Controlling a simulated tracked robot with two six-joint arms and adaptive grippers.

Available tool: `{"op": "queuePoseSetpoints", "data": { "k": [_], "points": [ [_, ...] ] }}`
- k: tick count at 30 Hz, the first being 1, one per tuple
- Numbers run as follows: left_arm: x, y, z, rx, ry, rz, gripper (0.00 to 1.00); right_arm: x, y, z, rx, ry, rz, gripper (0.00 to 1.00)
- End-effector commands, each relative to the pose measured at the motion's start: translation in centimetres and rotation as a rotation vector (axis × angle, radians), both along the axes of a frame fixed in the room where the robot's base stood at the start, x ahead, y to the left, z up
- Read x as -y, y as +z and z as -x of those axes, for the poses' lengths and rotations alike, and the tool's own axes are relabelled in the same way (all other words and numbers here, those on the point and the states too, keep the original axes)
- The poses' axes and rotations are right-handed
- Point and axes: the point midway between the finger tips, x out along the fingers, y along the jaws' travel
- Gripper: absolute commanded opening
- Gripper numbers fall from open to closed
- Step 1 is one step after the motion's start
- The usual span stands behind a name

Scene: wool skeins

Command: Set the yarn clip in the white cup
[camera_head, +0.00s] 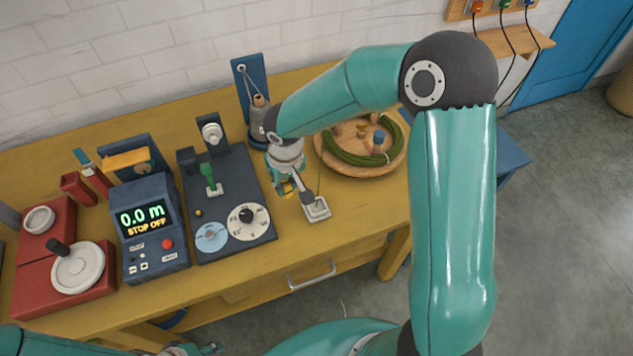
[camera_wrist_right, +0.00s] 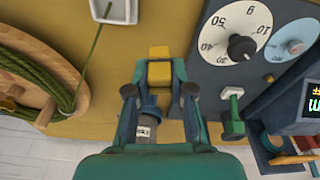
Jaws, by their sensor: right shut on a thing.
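My right gripper (camera_head: 289,188) is low over the table, left of the round wooden tray. In the wrist view its fingers (camera_wrist_right: 159,92) are shut on a small yellow block (camera_wrist_right: 159,74), which looks like the yarn clip. A shallow white square holder (camera_head: 317,209) lies just right of and in front of the gripper; it also shows in the wrist view (camera_wrist_right: 114,10), with a green strand across it. A round white cup-like piece (camera_head: 39,219) sits on a red block at the far left. I cannot tell which is the white cup. My left gripper (camera_head: 185,349) shows only partly at the bottom edge.
The wooden tray (camera_head: 325,160) with coiled green yarn stands right of the gripper. A dark board (camera_head: 230,180) with dials, a blue meter (camera_head: 150,225) and a red crank unit (camera_head: 65,285) fill the left. Bare yellow tabletop (camera_head: 350,210) lies at the front right.

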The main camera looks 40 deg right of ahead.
Motion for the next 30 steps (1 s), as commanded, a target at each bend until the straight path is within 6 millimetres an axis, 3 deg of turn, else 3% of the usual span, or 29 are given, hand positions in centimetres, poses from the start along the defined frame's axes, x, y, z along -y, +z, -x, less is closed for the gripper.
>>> {"op": "queuePoseSetpoints", "data": {
  "k": [1,3,9,17,30],
  "points": [
    [0.0,-1.8,0.0,-0.001,0.0,0.0,0.4,1.3,-0.3,0.6,0.007,-0.035,0.001,0.03],
    [0.0,-3.0,0.0,-0.001,0.0,0.0,0.4,2.6,0.2,1.6,0.007,-0.08,0.001,0.03],
    [0.0,-4.9,0.0,-0.001,0.0,0.0,0.4,5.1,1.4,4.0,0.001,-0.163,-0.003,0.03],
    [0.0,-5.5,0.0,0.0,0.0,0.0,0.4,5.4,0.8,4.4,-0.003,-0.174,-0.004,0.03],
    [0.0,-8.6,0.0,0.0,0.0,0.0,0.4,5.4,-3.3,4.4,-0.002,-0.173,-0.005,0.03]
  ]
}}
